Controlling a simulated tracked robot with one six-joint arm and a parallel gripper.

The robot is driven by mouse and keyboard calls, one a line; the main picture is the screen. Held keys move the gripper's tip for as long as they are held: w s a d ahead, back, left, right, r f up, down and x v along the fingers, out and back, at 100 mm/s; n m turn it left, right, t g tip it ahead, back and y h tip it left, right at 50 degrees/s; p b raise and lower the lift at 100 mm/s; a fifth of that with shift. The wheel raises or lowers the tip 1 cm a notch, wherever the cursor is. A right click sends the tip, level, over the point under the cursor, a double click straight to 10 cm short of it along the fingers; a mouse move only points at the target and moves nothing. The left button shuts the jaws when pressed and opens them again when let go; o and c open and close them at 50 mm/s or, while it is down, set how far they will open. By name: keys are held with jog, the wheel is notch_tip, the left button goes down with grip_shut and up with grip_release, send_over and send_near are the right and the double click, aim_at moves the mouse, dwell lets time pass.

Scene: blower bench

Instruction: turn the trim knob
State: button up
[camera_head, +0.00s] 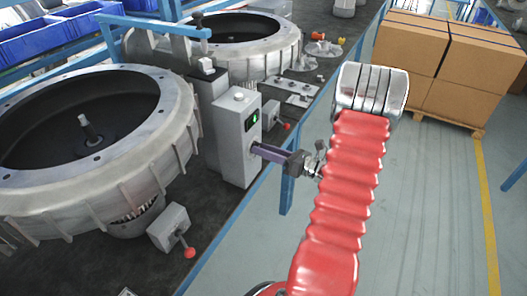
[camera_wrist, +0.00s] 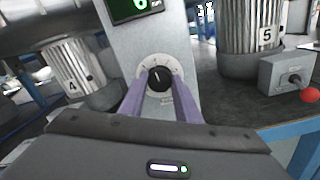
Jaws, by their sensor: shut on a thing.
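The trim knob (camera_wrist: 158,79) is a small black knob with a white pointer line, on a pale round dial with marks. It sits on the front of a grey control box (camera_head: 238,138) below a green-lit display (camera_wrist: 137,8). My gripper (camera_wrist: 160,92) has two purple fingers, which reach to the knob and are shut on it from both sides. In the head view my gripper (camera_head: 262,153) meets the box front, and the knob itself is hidden there.
Large round metal blower housings (camera_head: 90,135) stand left of the box. A small box with a red-tipped lever (camera_head: 170,230) is at the lower left; another (camera_wrist: 287,75) is right in the wrist view.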

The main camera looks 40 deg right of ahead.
jog(key=shift+s+a+f+n, duration=0.1)
jog(key=shift+a+n, duration=0.05)
jog(key=shift+n, duration=3.5)
jog(key=shift+a+n, duration=0.1)
jog(key=shift+n, duration=3.55)
jog(key=o, duration=1.1)
jog(key=shift+d, duration=0.1)
jog(key=v, duration=1.3)
jog(key=shift+s, duration=0.4)
